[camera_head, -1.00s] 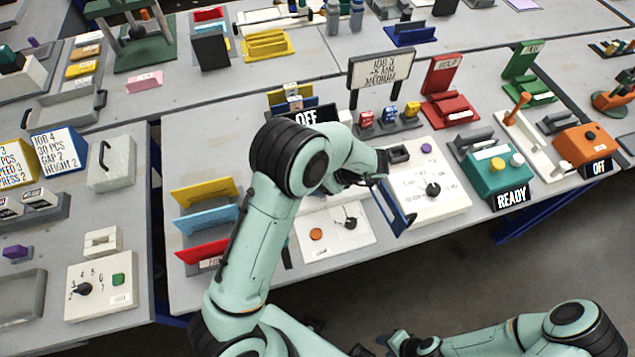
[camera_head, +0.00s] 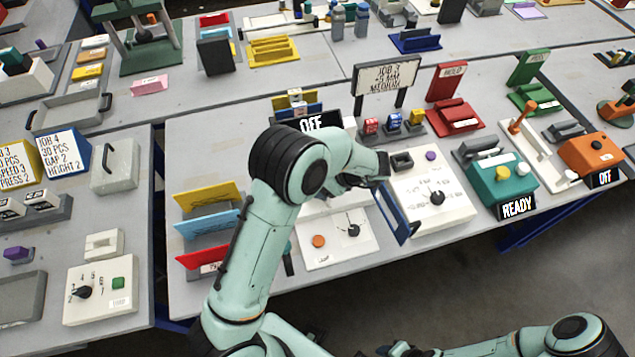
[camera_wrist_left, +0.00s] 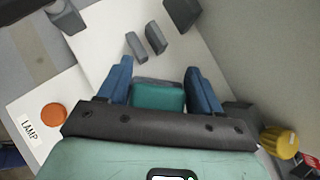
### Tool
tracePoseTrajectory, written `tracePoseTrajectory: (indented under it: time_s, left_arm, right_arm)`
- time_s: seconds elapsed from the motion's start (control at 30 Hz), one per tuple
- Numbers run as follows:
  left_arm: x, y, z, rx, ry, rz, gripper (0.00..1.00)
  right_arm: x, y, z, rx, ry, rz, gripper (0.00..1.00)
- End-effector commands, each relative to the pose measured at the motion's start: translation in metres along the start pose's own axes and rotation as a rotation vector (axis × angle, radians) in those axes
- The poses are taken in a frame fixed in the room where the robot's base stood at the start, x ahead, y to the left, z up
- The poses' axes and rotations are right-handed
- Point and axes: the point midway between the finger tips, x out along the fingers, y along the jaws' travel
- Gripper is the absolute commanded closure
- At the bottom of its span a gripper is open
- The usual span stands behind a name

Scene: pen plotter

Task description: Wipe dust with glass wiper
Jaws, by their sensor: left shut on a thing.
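My left gripper (camera_wrist_left: 158,70) is closed on a teal block (camera_wrist_left: 157,97) with a grey edge, seen between its two blue fingers in the left wrist view. The block looks like part of the glass wiper; the rest of it is hidden. I cannot make out any dust. My right gripper (camera_head: 402,349) is low at the bottom edge, and its jaws are unclear.
In the head view a dark OFF display (camera_head: 312,120) and coloured blocks (camera_head: 393,121) stand behind my left arm. A teal READY box (camera_head: 500,182) and an orange box (camera_head: 592,155) stand right. Yellow, blue and red racks (camera_head: 207,225) stand left. Open floor lies in front.

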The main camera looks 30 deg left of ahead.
Motion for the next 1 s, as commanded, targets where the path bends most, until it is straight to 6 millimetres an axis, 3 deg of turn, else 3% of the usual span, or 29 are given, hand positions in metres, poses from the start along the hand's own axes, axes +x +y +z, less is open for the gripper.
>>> tracePoseTrajectory:
  time_s: [1.0]
  left_arm:
    - [-0.023,0.051,-0.036,0.010,0.005,0.005,0.84]
  right_arm:
    - [0.026,0.013,0.010,0.006,-0.016,0.005,0.57]
